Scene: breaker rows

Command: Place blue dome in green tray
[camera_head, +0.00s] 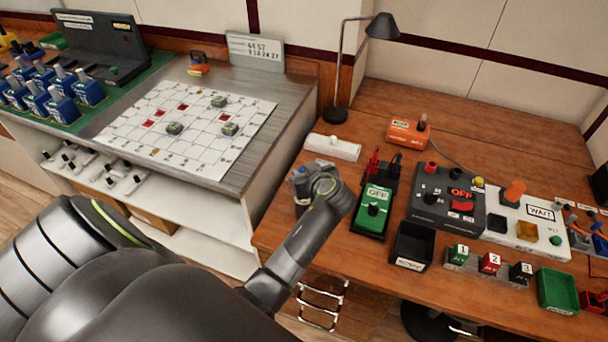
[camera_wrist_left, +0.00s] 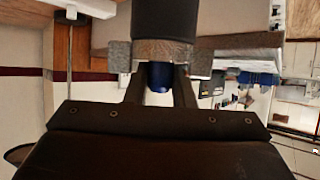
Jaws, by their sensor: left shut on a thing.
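My left gripper (camera_head: 303,186) reaches over the left edge of the wooden bench. In the left wrist view its fingers (camera_wrist_left: 160,62) are shut on a blue rounded piece, the blue dome (camera_wrist_left: 159,76). A dark cylindrical part (camera_wrist_left: 165,18) shows just beyond the fingertips; I cannot tell whether it belongs to the dome. In the head view the dome is mostly hidden by my wrist. The green tray (camera_head: 541,290) stands at the right front of the bench, well to the right of my left gripper, and looks empty. My right gripper is not in view.
Between gripper and green tray stand a green switch box (camera_head: 367,223), a black tray (camera_head: 399,253) and numbered blocks (camera_head: 459,252). A dark OFF panel (camera_head: 432,213) and a lamp (camera_head: 338,114) stand behind. A red tray (camera_head: 592,302) is beside the green tray.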

